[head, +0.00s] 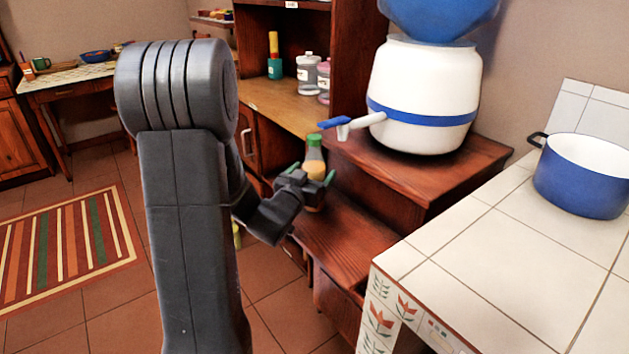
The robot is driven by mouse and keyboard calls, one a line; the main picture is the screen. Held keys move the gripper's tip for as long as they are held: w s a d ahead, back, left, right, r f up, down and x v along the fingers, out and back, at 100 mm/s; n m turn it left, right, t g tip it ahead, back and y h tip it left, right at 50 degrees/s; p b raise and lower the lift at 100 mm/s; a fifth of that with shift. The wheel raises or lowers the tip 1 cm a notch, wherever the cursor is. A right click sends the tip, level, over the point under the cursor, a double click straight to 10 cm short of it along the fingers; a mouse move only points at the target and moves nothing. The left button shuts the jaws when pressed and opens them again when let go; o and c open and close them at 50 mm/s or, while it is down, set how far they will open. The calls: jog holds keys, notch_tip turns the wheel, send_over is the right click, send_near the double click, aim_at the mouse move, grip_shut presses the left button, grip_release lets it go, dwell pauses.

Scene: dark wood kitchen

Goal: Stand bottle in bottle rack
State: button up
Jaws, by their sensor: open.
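A bottle (314,156) with a green cap and orange contents stands upright at the wooden stepped unit, in the middle of the head view. My gripper (308,183) is open at the bottle, with one green-tipped finger on each side of it in the picture. The gripper hides part of the bottle's lower half, and I cannot tell whether the fingers touch it. I cannot make out a bottle rack for certain; the low wooden step (345,238) is under and right of the bottle.
A white water dispenser (424,85) with a blue band stands on the higher wooden step, its tap pointing toward the bottle. A tiled counter (500,245) with a blue pot (585,180) is at the right. Jars (308,73) stand on the shelf behind. Floor is open around the striped rug (68,245).

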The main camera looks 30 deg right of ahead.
jog(key=shift+x, duration=1.4)
jog(key=c, duration=1.3)
jog(key=shift+c, duration=1)
jog(key=shift+r, duration=0.15)
